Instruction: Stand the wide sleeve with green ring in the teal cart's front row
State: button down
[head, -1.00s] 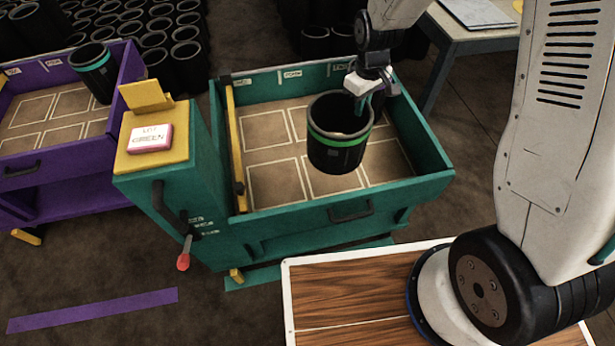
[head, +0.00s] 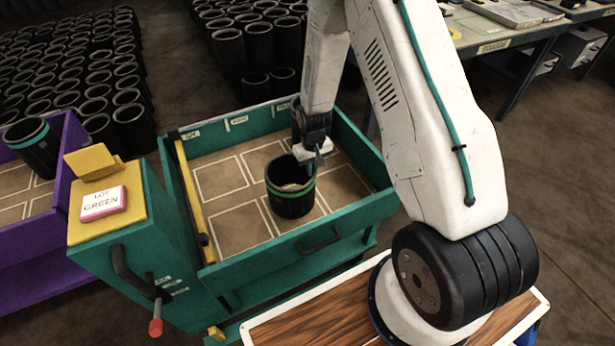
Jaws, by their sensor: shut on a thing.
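The wide black sleeve with the green ring (head: 291,197) is upright inside the teal cart (head: 300,239), over the middle cell of the front row. Its base looks at or very near the cart floor; I cannot tell whether it touches. My gripper (head: 308,168) is shut on the sleeve's rim at its back right side. The fingertips are partly hidden by the sleeve wall. The front-row cells to its left and right look empty.
Another black sleeve (head: 296,122) stands in the cart's back right, partly behind my arm. A yellow-topped post with a "LOT GREEN" card (head: 103,203) stands at the cart's left. A purple cart (head: 62,190) holds a teal-ringed sleeve (head: 32,146). Many black sleeves stand behind.

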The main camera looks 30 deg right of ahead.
jog(key=shift+f, duration=1.7)
jog(key=c, duration=1.6)
grip_release()
jog(key=shift+o, duration=0.2)
